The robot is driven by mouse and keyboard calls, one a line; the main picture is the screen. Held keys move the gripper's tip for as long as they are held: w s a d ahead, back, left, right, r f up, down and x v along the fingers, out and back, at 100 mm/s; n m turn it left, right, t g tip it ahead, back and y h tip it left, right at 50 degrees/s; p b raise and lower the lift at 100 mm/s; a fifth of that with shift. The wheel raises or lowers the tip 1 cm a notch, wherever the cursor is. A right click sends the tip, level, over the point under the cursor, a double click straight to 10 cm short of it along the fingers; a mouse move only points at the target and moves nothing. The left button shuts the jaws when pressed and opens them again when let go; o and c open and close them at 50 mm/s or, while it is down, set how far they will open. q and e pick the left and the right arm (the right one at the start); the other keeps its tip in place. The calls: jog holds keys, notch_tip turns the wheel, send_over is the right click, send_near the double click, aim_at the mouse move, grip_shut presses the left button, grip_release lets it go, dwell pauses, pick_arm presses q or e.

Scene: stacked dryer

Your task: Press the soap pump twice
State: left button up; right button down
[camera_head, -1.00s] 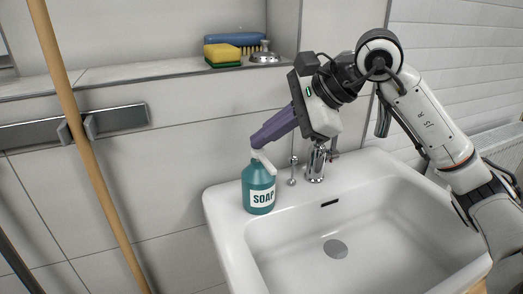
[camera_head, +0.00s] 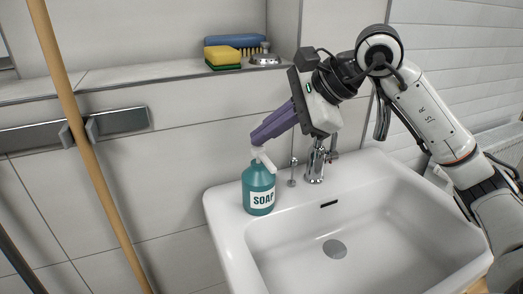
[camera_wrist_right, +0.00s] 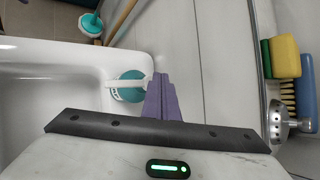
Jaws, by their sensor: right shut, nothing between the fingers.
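A teal soap bottle (camera_head: 259,192) with a white label reading SOAP stands upright on the left rim of the white sink (camera_head: 222,217). Its white pump head (camera_head: 264,158) points down to the right. My right gripper (camera_head: 257,140), with purple fingers, is shut and empty, its tips at the top of the pump; I cannot tell whether they touch. In the right wrist view the bottle (camera_wrist_right: 130,88) and its white nozzle lie beside the purple fingertips (camera_wrist_right: 160,78). The fingers hide part of the pump. My left gripper is not in view.
A chrome faucet (camera_head: 316,162) stands right of the bottle, under my right arm. A wooden pole (camera_head: 90,165) leans at the left by a wall rail (camera_head: 122,119).

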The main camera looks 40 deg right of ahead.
aim_at(264, 150)
jog(key=shift+r+p, duration=2.6)
jog(key=shift+r, duration=0.5)
jog(key=shift+f, duration=0.1)
